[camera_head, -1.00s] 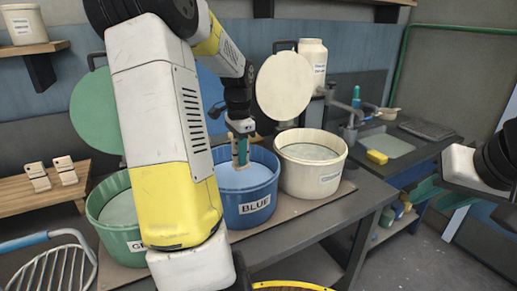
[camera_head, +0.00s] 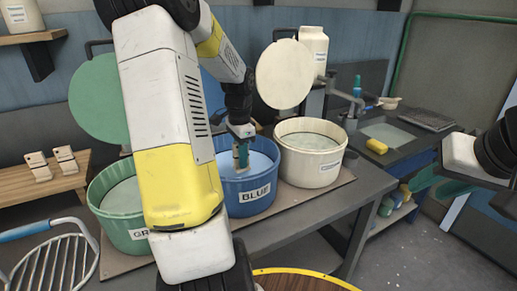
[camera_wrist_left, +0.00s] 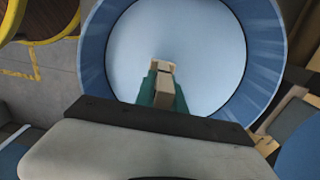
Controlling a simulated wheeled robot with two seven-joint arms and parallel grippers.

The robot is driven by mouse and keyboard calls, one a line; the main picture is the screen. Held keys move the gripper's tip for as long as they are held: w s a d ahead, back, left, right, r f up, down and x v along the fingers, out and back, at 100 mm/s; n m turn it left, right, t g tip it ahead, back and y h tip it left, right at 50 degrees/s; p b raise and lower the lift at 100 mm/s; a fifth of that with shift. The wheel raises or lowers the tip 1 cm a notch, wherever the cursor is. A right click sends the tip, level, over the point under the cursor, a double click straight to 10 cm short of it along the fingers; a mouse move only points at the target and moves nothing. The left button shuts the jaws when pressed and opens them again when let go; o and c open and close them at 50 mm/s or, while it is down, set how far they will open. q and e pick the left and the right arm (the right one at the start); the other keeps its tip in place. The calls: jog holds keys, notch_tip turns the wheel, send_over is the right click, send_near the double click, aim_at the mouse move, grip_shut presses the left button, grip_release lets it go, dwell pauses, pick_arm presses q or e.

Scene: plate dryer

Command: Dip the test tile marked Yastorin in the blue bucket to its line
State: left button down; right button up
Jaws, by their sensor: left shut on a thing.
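The blue bucket (camera_head: 262,205) stands on the bench, labelled BLUE and holding pale blue liquid. My left gripper (camera_head: 241,158) is shut on a beige tile, pointing down inside the bucket's rim. In the left wrist view the tile (camera_wrist_left: 164,92) sits between the teal fingers, over the liquid and inside the blue wall (camera_wrist_left: 262,62). I cannot tell whether its lower end touches the liquid. The tile's name and line are not readable. My right gripper (camera_head: 438,184) is at the right, with its teal fingers apart, away from the buckets.
A green bucket (camera_head: 125,232) stands left of the blue one, partly behind my left arm. A cream bucket (camera_head: 312,174) stands close on its right. More tiles (camera_head: 52,164) stand on a wooden rack at the left. A wire rack (camera_head: 55,268) is at front left.

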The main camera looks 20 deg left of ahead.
pick_arm(q)
jog(key=shift+f, duration=3.2)
jog(key=shift+f, duration=0.4)
jog(key=shift+r, duration=0.15)
jog(key=shift+r, duration=6.95)
